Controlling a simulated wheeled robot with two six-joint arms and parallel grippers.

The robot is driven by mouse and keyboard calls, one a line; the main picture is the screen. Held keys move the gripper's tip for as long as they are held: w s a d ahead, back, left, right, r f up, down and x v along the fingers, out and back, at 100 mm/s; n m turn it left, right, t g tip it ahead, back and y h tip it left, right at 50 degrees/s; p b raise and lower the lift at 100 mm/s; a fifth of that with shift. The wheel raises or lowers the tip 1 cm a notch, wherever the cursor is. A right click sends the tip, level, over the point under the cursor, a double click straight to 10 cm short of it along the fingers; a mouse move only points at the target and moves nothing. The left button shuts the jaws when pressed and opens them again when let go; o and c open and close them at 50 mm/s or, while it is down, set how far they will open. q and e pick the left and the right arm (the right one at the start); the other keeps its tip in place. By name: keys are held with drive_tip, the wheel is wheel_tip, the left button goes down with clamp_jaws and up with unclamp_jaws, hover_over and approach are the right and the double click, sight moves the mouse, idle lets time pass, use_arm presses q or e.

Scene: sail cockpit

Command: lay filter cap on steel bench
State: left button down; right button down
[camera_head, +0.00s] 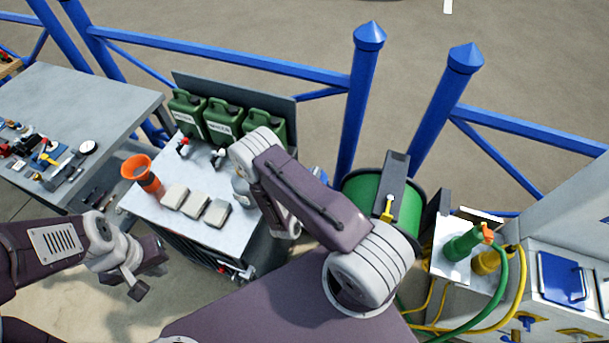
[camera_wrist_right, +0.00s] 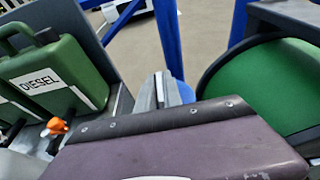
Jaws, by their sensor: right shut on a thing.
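I cannot make out the filter cap for certain in either view. The grey bench (camera_head: 105,88), which looks like the steel bench, stands at the left with its far side clear. Several small parts and tools lie on its near side. My left gripper (camera_head: 147,270) is low at the left, apart from the cabinet, with its fingers spread and nothing visible between them. My right arm folds over the cabinet's right end. Its link hides the right gripper and anything in it in the head view. The right wrist view is largely blocked by my purple arm link.
Green cans (camera_head: 223,120) stand behind; one DIESEL can (camera_wrist_right: 55,80) shows in the wrist view.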

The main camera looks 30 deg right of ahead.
drive_tip(key=s+d+r, duration=0.3)
drive_tip(key=s+r, duration=0.1)
drive_tip(key=s, duration=0.2)
drive_tip(key=shift+s+d+r, duration=0.2)
